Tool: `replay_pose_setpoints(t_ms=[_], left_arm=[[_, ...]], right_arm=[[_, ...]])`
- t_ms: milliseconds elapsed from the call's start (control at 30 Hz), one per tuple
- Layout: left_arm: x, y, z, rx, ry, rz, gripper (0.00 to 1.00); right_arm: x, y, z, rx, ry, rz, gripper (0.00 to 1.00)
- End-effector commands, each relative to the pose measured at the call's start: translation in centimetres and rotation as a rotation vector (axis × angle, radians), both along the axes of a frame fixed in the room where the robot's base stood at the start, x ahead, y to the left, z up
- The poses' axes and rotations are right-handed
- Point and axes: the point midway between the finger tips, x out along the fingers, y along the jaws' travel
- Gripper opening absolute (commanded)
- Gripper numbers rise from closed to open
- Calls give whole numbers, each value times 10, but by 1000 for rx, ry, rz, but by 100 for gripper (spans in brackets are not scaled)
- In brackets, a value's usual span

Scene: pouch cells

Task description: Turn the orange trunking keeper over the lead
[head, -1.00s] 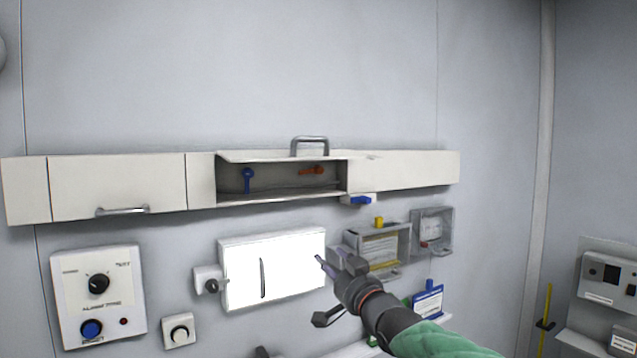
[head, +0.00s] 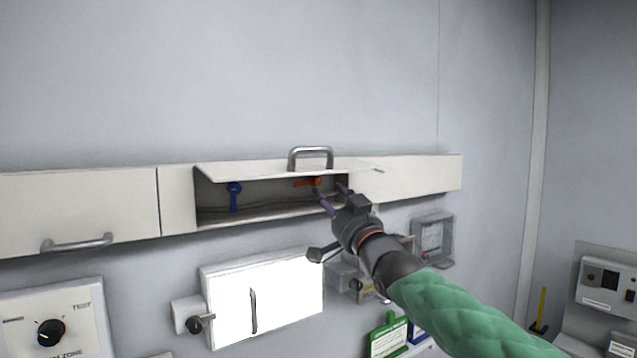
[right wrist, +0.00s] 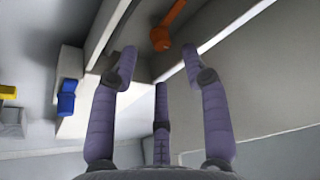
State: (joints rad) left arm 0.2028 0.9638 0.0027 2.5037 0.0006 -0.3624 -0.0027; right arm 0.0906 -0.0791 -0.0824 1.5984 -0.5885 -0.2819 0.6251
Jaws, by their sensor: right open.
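The orange trunking keeper (head: 307,183) lies roughly level at the back of the open trunking section (head: 262,212). It also shows in the right wrist view (right wrist: 168,27), ahead of the fingertips and apart from them. The lead (head: 275,206) shows as a thin dark line low inside the trunking, below the keepers. My right gripper (head: 333,199) is open and empty at the trunking's opening, just below and to the right of the orange keeper. Its spread purple fingers show in the right wrist view (right wrist: 160,75). My left gripper is not in view.
A blue keeper (head: 235,195) hangs down at the left of the opening. The raised lid with its handle (head: 311,158) overhangs the opening. A white box (head: 262,300) is on the wall below. In the right wrist view, a blue piece (right wrist: 67,97) sits left of the fingers.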

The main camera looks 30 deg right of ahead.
Motion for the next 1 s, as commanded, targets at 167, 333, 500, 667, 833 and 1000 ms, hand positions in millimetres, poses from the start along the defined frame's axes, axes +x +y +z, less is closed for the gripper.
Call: replay_pose_setpoints(t_ms=[167,333,500,667,833,1000], left_arm=[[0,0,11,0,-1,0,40],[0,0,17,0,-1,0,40],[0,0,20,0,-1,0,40],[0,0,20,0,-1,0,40],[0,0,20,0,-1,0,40],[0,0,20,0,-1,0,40]], right_arm=[[28,-1,12,0,1,0,47],[45,-3,19,0,0,0,47],[55,-3,22,0,-1,0,47],[57,-3,22,0,0,0,47],[57,-3,22,0,0,0,47],[57,-3,22,0,0,0,2]])
